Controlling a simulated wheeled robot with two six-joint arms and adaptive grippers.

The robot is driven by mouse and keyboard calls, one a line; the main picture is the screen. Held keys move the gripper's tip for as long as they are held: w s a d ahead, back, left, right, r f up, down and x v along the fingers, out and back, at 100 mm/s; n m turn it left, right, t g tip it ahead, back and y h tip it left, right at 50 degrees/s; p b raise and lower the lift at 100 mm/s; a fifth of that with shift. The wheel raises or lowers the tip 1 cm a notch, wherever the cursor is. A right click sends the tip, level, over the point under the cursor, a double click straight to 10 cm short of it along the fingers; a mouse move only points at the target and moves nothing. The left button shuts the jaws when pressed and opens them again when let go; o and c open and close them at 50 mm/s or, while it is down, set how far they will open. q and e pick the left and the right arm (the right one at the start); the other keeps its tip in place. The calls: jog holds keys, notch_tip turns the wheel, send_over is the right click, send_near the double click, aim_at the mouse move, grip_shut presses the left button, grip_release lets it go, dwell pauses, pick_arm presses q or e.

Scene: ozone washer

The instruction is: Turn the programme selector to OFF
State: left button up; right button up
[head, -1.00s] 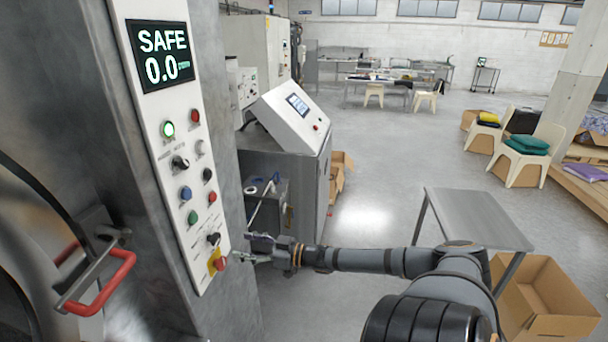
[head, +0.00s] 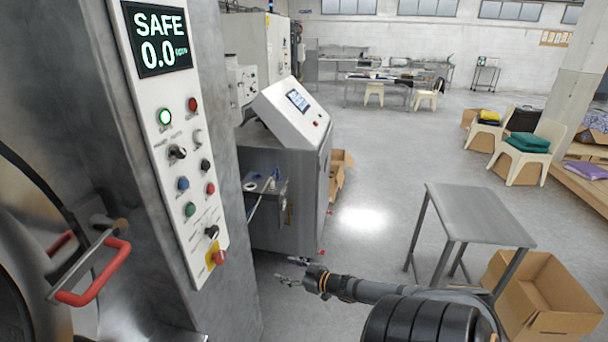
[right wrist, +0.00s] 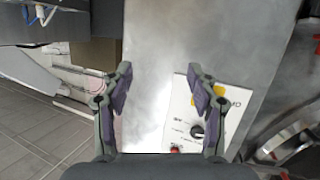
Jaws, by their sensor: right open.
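The control panel (head: 165,95) is a tall white strip on the steel machine at left. A black rotary knob (head: 211,232) with small labels around it sits low on the panel; it also shows in the right wrist view (right wrist: 197,130). Another black selector knob (head: 178,152) sits higher up. The labels are too small to read, so I cannot tell which knob is the programme selector or its setting. My right gripper (head: 291,273) is open and empty, right of and below the lower knob, apart from the panel. My left gripper is not in view.
A red switch on a yellow plate (head: 213,254) sits just under the lower knob. Coloured buttons and lamps fill the panel. A red door handle (head: 95,272) sticks out at left. A grey cabinet (head: 290,190) stands behind; a steel table (head: 475,212) and cardboard box (head: 545,295) stand at right.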

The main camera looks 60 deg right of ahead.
jog(key=s+d+f+m+g+h+b, duration=0.1)
jog(key=s+f, duration=0.4)
jog(key=f, duration=0.6)
jog(key=shift+d+f+g+h+b, duration=0.15)
jog(key=shift+d+g+h+b, duration=0.35)
jog(key=shift+d+g+h, duration=0.1)
jog(key=shift+f, duration=0.1)
jog(key=s+a+f+m+g+h+b, duration=0.1)
jog(key=s+a+f+g+b, duration=0.2)
jog(key=s+f, duration=0.7)
jog(key=s+a+f+g, duration=0.35)
jog(key=s+f, duration=0.25)
jog(key=f, duration=0.7)
jog(key=s+a+f+g+y+b, duration=0.1)
jog(key=s+a+f+g, duration=0.1)
jog(key=s+a+f, duration=0.4)
jog(key=s+a+f+g+b, duration=0.1)
jog(key=s+a+f+g, duration=0.2)
jog(key=s+a, duration=0.6)
jog(key=a+f, duration=0.2)
jog(key=a, duration=0.1)
jog(key=shift+f+n+y, duration=0.3)
jog(key=shift+f+y, duration=0.05)
jog(key=shift+y, duration=0.05)
jog(key=shift+o, duration=0.3)
